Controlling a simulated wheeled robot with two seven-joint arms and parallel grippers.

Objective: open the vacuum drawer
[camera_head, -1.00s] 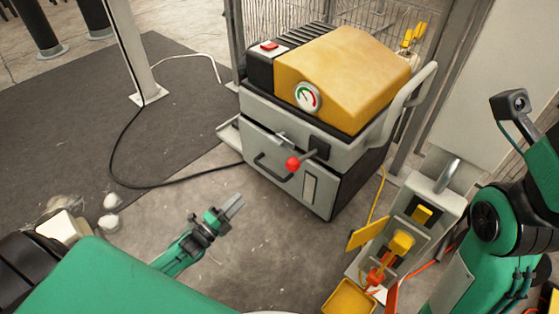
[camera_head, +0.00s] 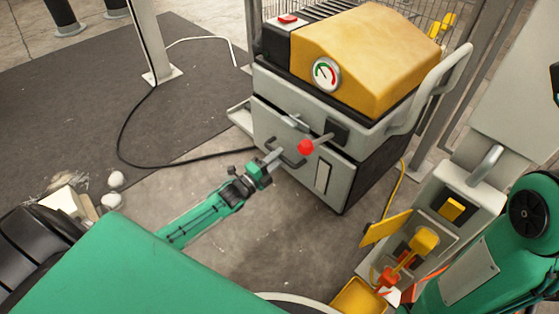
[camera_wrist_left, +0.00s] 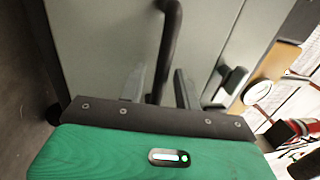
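The vacuum machine has a light grey body and a yellow lid (camera_head: 352,55). Its drawer (camera_head: 325,178) is the grey front panel below a dark seam and looks closed. A dark curved drawer handle (camera_head: 291,160) sticks out from it; it also shows in the left wrist view (camera_wrist_left: 170,45). My left gripper (camera_head: 275,156) is at the handle, fingers toward the panel. In the left wrist view its fingers (camera_wrist_left: 164,85) are apart, with the handle bar appearing between them; contact cannot be told. My right gripper is out of view.
A lever with a red knob (camera_head: 305,147) juts out just above the handle. A grey stand with yellow parts (camera_head: 425,240) is at the right. A black cable (camera_head: 150,168) lies on the floor at left. The floor before the drawer is mostly clear.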

